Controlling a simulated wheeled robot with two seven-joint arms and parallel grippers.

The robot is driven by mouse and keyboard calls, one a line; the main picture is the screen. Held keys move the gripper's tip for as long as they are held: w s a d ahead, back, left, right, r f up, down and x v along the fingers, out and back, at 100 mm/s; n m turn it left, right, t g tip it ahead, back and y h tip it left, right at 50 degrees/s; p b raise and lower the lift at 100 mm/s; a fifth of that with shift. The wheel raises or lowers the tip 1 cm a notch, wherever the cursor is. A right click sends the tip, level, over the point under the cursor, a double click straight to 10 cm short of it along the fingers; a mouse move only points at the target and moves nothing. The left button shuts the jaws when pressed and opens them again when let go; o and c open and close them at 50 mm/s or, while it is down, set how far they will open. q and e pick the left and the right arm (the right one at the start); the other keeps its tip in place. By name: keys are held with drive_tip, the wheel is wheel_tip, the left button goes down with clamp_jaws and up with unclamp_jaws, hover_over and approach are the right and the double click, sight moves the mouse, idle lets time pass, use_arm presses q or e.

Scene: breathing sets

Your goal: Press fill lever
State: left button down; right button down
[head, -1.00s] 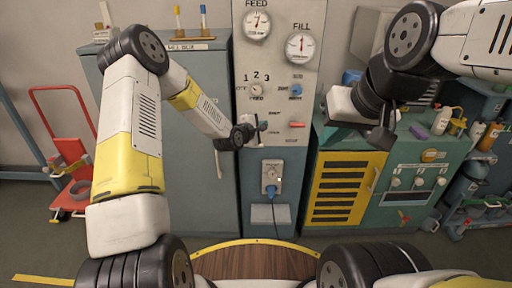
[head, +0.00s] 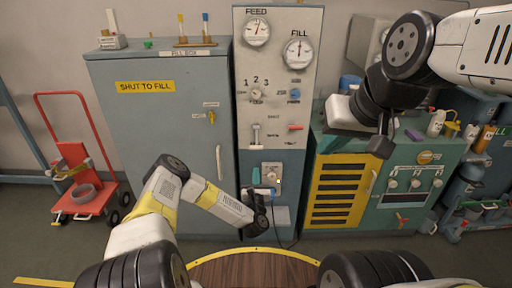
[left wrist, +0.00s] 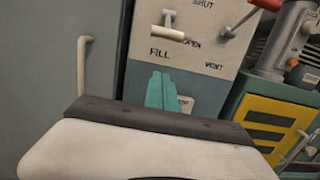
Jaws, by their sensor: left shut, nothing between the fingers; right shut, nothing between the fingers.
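The fill lever (head: 256,133) is a pale T-shaped handle on the light panel, left of a red lever (head: 295,127). In the left wrist view, the fill lever (left wrist: 168,34) has its crossbar low, just above the word FILL. My left gripper (head: 256,175) is below the fill lever, apart from it, in front of the panel's lower part. Its teal fingers (left wrist: 160,90) are together and empty. My right gripper (head: 381,147) is shut in front of the green cabinet, well right of the levers; its fingertips are hard to make out.
FEED (head: 256,32) and FILL (head: 298,53) gauges top the panel. A grey fill box cabinet (head: 150,120) stands left, a green cabinet with a yellow grille (head: 342,190) right. A socket (head: 271,174) is beside my left gripper. A red trolley (head: 82,195) stands far left.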

sight(256, 147)
idle(0.4)
use_arm(q)
drive_tip(key=w+r, duration=0.4)
drive_tip(key=w, duration=0.4)
drive_tip(key=shift+r, duration=0.3)
idle(0.4)
